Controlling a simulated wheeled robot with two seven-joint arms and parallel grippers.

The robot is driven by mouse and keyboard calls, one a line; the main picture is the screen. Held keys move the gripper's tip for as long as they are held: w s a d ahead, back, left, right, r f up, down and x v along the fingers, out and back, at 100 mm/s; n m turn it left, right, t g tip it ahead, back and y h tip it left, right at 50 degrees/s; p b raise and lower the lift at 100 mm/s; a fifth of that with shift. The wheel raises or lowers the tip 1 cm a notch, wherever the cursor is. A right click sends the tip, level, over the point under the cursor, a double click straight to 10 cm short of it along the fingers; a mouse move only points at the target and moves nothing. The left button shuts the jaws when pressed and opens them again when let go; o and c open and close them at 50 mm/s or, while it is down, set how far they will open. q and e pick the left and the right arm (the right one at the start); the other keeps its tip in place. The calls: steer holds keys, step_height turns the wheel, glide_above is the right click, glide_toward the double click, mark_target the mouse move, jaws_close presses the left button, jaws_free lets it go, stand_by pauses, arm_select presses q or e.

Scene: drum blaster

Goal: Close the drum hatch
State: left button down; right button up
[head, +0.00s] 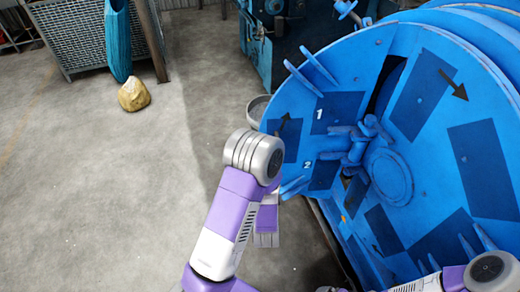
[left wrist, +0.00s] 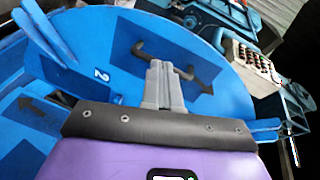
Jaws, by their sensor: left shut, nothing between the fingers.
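The large blue round drum front (head: 475,120) fills the right of the head view. The hatch, its left part marked 1 and 2 (head: 340,85), joins it at a hinge-like bracket in the middle. A dark gap shows between the two parts near the top, so the hatch appears ajar. In the left wrist view the hatch (left wrist: 110,30) lies behind my left gripper (left wrist: 163,75). The gripper's grey fingers are shut and empty, in front of a dark bar handle (left wrist: 148,52); contact cannot be told. My right gripper is out of view.
Blue machinery (head: 262,50) stands behind the hatch. The concrete floor (head: 100,200) at left is clear.

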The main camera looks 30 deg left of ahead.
arm_select(q)
steer(key=w+a+r+m+t+y+b, duration=0.1)
steer(key=w+a+r, duration=0.3)
steer(key=w+a, duration=0.5)
steer(key=shift+w+m+y+b, duration=0.4)
steer(key=shift+w+y+b, duration=0.4)
steer(key=shift+w, duration=0.45)
steer(key=shift+a, duration=0.15)
